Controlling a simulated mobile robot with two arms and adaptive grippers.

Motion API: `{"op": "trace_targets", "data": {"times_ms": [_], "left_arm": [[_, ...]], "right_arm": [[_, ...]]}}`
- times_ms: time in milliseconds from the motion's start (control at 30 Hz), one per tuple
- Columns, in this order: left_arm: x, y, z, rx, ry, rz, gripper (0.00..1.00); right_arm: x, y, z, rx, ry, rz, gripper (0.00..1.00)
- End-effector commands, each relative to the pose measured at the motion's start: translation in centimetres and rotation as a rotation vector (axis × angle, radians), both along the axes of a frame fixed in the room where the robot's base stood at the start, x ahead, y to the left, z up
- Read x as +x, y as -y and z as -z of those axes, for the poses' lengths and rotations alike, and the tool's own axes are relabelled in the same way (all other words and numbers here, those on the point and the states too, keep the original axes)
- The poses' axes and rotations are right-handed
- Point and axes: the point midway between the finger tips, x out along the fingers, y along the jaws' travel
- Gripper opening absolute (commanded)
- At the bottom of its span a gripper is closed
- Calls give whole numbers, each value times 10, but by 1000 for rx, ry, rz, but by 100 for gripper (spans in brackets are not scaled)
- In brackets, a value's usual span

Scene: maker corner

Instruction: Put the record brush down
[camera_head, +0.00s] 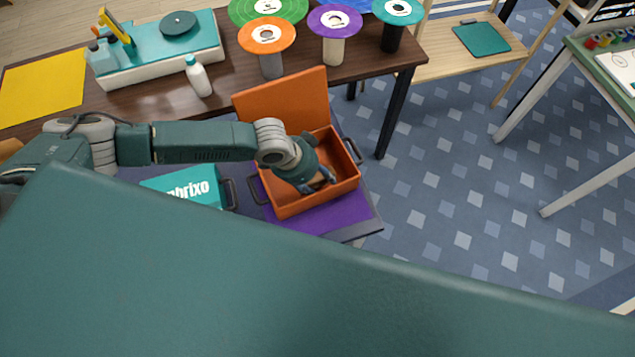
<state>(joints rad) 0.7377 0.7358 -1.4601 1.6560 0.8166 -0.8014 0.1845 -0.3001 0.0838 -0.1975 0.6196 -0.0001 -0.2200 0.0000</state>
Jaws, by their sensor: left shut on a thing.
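My left gripper (318,184) reaches down into an open orange box (290,208) with its lid standing up at the back. It is shut on a small brown thing, likely the record brush (320,179), of which only a little shows between the fingers. Whether the brush touches the box floor I cannot tell. The box stands on a purple surface (335,216) on a dark low cart or table. My right gripper is not in view.
A teal box (185,188) with white lettering lies left of the orange box. Behind is a dark wooden table (350,68) with a white bottle (198,77), a teal turntable (160,52) and several coloured discs on stands. Patterned floor is free to the right.

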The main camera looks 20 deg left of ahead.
Motion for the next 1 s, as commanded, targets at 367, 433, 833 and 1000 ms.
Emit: {"op": "trace_targets", "data": {"times_ms": [367, 433, 833, 1000], "left_arm": [[0, 0, 33, 0, 0, 0, 5], [0, 0, 33, 0, 0, 0, 5], [-1, 0, 34, 1, -2, -1, 63], [-2, 0, 36, 0, -3, 1, 63]], "right_arm": [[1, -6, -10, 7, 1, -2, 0], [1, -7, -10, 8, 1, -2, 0], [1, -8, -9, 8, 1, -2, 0], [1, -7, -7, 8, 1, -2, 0]]}}
